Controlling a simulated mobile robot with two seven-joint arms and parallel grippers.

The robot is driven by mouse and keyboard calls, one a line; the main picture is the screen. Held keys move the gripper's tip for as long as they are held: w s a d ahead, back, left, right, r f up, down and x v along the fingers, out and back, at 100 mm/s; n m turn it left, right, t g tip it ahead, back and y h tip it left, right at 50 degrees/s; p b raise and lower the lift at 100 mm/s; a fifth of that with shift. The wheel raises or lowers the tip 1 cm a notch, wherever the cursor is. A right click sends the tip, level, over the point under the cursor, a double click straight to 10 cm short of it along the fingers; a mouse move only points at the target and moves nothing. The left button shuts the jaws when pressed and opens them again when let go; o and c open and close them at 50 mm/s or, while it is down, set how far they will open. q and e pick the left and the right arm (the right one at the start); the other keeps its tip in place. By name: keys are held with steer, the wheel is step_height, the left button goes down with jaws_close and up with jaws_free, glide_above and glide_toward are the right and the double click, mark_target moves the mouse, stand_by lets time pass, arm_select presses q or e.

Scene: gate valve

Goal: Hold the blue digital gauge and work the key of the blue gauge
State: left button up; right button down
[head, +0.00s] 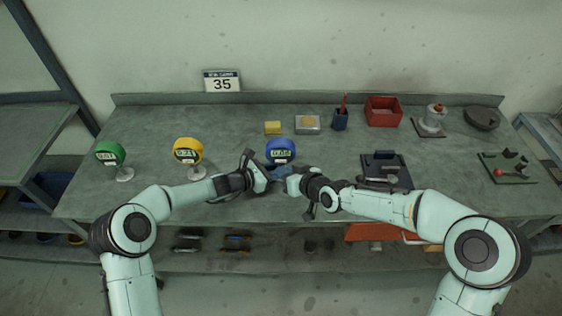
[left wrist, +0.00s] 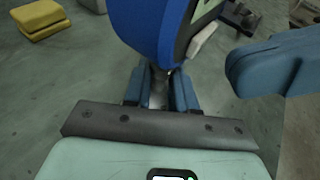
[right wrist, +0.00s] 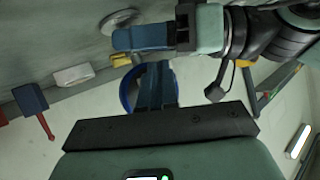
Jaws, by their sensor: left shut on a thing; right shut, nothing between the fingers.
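The blue digital gauge (head: 281,146) stands upright near the front middle of the bench, its display facing me. In the left wrist view its blue body (left wrist: 150,25) rises above my fingers. My left gripper (left wrist: 160,88) is shut around the stem below the gauge body. My right gripper (head: 291,174) is shut and empty, just in front of and to the right of the gauge. Its blue fingers also show in the left wrist view (left wrist: 270,65). In the right wrist view the closed fingers (right wrist: 156,85) hide most of the gauge's face.
A yellow gauge (head: 187,150) and a green gauge (head: 110,153) stand to the left. A dark fixture (head: 385,168) sits to the right.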

steer(key=shift+w, duration=0.1)
stand_by(0.3)
steer(key=shift+w, duration=0.3)
steer(key=shift+w, duration=0.4)
stand_by(0.6)
steer(key=shift+s, duration=0.85)
steer(key=shift+s, duration=0.1)
steer(key=shift+s+d, duration=0.1)
steer(key=shift+s, duration=2.3)
